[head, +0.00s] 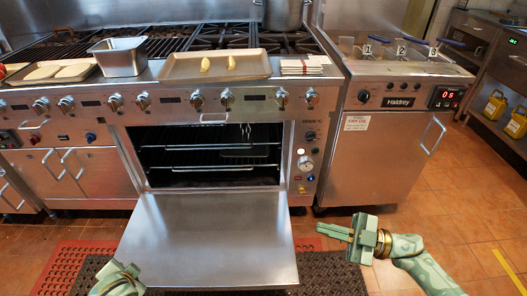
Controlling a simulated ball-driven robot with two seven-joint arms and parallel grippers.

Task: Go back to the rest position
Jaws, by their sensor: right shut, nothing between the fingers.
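My right gripper (336,231) is at the lower right, in front of the range and fryer. Its fingers point left and are shut with nothing between them. It is to the right of the lowered oven door and touches nothing that I can see. My left arm (120,283) shows only in part at the bottom left, over the door's lower left corner. Its fingertips cannot be made out.
The oven door (210,235) hangs open toward me. The range top holds a tray (180,68) with two yellow pieces, a metal pan (120,62) and a folded towel (303,66). A fryer (380,160) stands right. Floor (470,220) is clear at right.

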